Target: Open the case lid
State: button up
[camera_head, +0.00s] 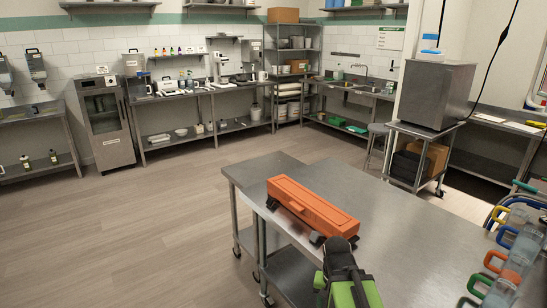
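The orange case (318,204) lies on the steel table (420,225), long side facing me, at the table's left part. Its lid looks shut. A small orange handle or tab (296,208) sticks out of its front side, and small black parts show at its two front ends. My gripper (340,244), black with green arm parts behind it, is at the bottom of the view, close to the case's right front end. I cannot tell whether it touches the case. Its fingertips are not clear, so I cannot see whether it is open or shut.
Jugs with coloured handles (503,265) stand along the table's right side. A steel box (437,95) sits on a wheeled cart (418,133) behind the table. Open wood floor (150,230) lies to the left. Counters and shelves line the back wall.

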aim_at(329, 217)
jog(key=u, duration=1.25)
jog(key=i, duration=0.55)
jog(key=u, duration=0.55)
jog(key=k, duration=0.9)
jog(key=z, duration=0.1)
jog(key=i, duration=0.9)
jog(key=u, duration=0.1)
